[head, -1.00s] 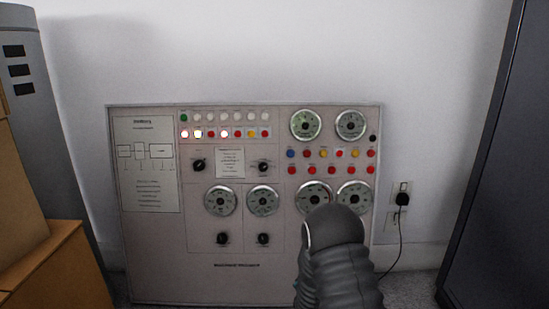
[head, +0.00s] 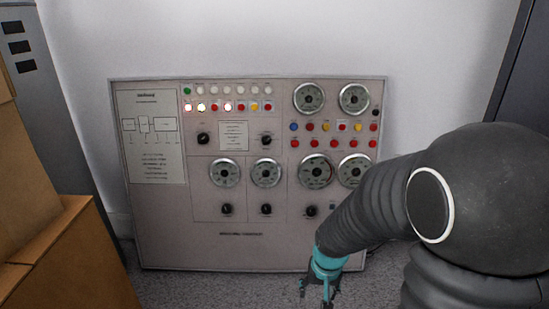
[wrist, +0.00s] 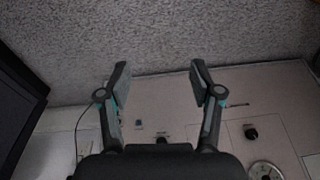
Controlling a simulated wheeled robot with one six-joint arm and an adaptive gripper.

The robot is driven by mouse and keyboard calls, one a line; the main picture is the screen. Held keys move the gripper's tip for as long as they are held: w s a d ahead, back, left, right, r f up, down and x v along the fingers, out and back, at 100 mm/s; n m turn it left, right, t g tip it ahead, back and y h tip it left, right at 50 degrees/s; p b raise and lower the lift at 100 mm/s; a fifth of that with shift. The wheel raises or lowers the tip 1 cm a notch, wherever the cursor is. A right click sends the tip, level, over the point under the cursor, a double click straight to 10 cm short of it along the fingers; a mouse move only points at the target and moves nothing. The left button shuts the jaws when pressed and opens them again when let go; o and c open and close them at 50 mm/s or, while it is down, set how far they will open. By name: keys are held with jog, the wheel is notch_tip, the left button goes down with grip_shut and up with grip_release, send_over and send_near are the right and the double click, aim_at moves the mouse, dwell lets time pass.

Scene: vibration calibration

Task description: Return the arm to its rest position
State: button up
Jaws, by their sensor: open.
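My gripper (head: 318,288) hangs low in front of the lower right part of the grey control panel (head: 160,225) in the head view. In the wrist view my gripper (wrist: 160,85) has its two fingers spread apart with nothing between them. The panel (wrist: 175,100) shows there too, upside down, with black knobs and part of a gauge. My dark arm covers the panel's lower right corner in the head view.
Cardboard boxes (head: 65,255) stand at the left. A dark cabinet (head: 512,75) stands at the right, and a grey cabinet (head: 40,95) at the far left. Speckled floor (head: 215,288) lies bare before the panel. A black cord (wrist: 82,125) shows in the wrist view.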

jog(key=s+d+r+t+p, duration=0.1)
jog(key=s+r+p, duration=0.1)
jog(key=s+r, duration=0.3)
jog(key=s+d+r+t+p, duration=0.1)
jog(key=s+r, duration=0.4)
jog(key=r, duration=0.9)
jog(key=s+d+r+t+p, duration=0.2)
jog(key=s+r, duration=0.3)
jog(key=r, duration=0.4)
jog(key=shift+d+r+n+h+p, duration=0.3)
jog(key=shift+d+r+n+p, duration=0.1)
jog(key=shift+p, duration=0.4)
dwell(1.2)
